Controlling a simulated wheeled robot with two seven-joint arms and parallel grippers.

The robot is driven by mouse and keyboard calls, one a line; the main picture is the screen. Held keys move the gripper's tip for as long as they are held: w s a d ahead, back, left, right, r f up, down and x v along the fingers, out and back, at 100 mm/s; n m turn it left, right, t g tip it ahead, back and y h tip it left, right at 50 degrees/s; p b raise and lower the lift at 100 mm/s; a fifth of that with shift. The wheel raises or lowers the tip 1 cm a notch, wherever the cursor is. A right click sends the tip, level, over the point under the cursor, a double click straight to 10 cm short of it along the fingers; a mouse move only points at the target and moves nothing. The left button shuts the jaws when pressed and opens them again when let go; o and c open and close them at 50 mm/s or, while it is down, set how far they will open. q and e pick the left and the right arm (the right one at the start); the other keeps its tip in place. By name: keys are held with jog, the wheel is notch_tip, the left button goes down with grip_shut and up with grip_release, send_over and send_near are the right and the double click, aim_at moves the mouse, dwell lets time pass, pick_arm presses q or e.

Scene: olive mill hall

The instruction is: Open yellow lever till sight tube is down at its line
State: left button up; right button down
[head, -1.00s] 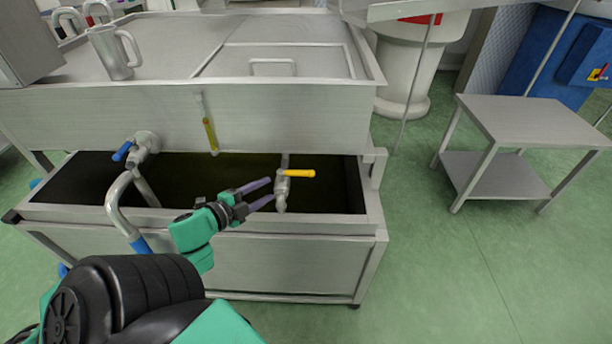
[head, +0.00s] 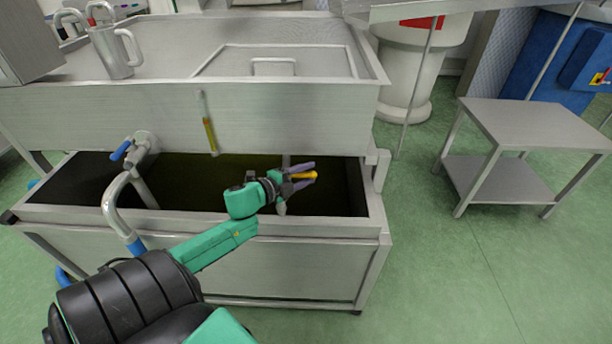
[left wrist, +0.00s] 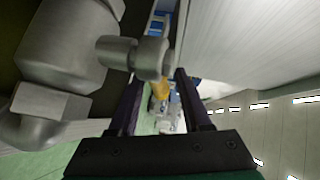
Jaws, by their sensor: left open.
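The yellow lever (head: 302,176) points right from the grey valve (head: 282,207) on the front of the steel tank. My left gripper (head: 309,172) is open, with its fingers on either side of the lever. My right gripper is not in view.
A dark open trough (head: 220,176) lies under the valve. A blue-handled valve (head: 122,150) with a bent pipe (head: 112,200) stands to the left. A steel jug (head: 112,52) stands on the tank top. A low steel table (head: 535,122) stands right, with clear green floor between.

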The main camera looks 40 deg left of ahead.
pick_arm(q)
jog(key=shift+c, duration=0.3)
grip_shut()
jog(key=shift+s+f, duration=0.1)
dwell(1.0)
